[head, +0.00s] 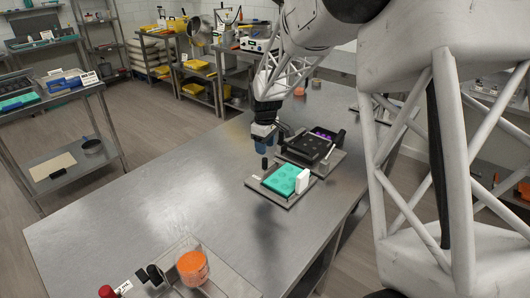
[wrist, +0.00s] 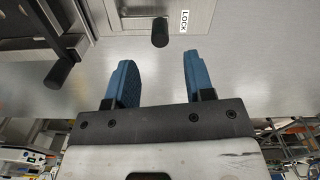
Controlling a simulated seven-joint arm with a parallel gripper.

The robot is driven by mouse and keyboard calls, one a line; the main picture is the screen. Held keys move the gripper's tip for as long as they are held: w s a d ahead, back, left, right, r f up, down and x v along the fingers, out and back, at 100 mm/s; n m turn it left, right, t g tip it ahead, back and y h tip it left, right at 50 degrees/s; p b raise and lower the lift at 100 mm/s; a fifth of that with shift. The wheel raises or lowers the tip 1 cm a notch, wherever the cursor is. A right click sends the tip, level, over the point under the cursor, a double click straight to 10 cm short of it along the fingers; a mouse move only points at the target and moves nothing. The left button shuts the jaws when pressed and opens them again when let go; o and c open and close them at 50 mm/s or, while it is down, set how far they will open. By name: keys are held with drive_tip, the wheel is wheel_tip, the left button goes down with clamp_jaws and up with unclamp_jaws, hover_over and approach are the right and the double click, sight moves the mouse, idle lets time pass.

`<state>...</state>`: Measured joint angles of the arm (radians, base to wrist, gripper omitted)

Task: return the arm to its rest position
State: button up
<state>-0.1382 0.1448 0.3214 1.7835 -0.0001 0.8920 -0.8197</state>
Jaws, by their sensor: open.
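My gripper (wrist: 156,85) shows in the wrist view with its two blue fingers apart and nothing between them. In the head view my gripper (head: 265,148) hangs above the steel table, at the left of a dark moulded tray and just behind a teal mould (head: 279,180). In the wrist view a short black knob (wrist: 160,32) stands ahead of the fingers, next to a LOCK label (wrist: 185,21). The fingers look apart from the knob. Another black handle (wrist: 62,68) is at the left.
The dark tray (head: 308,147) sits on a metal plate behind the teal mould, with a white block (head: 302,181) at the mould's right. A clear container of orange stuff (head: 193,267) and a red knob (head: 107,291) are at the near edge. The left of the steel table (head: 130,215) is bare.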

drive_tip(key=shift+r, duration=0.4)
drive_tip(key=shift+s+d+r, duration=0.15)
drive_tip(key=shift+s+r, duration=0.1)
drive_tip(key=shift+r, duration=0.05)
drive_tip(key=s+d+r+m, duration=0.2)
drive_tip(key=s+r, duration=0.2)
drive_tip(key=s, duration=0.3)
drive_tip(key=s+d+r+m+t, duration=0.1)
drive_tip(key=s+d+r+m, duration=0.1)
drive_tip(key=s+r, duration=0.35)
drive_tip(key=s+d+r+m, duration=0.1)
drive_tip(key=s+d+r, duration=0.15)
drive_tip(key=s, duration=0.55)
drive_tip(key=s+d+m, duration=0.2)
drive_tip(key=s+m, duration=0.1)
drive_tip(key=s, duration=0.9)
drive_tip(key=s+d+m+t, duration=0.1)
drive_tip(key=s+d+m, duration=0.1)
drive_tip(key=s, duration=1)
drive_tip(key=shift+s+m+t, duration=0.3)
drive_tip(key=shift+s+m, duration=0.1)
drive_tip(key=shift+m, duration=0.2)
drive_tip(key=shift+f, duration=0.1)
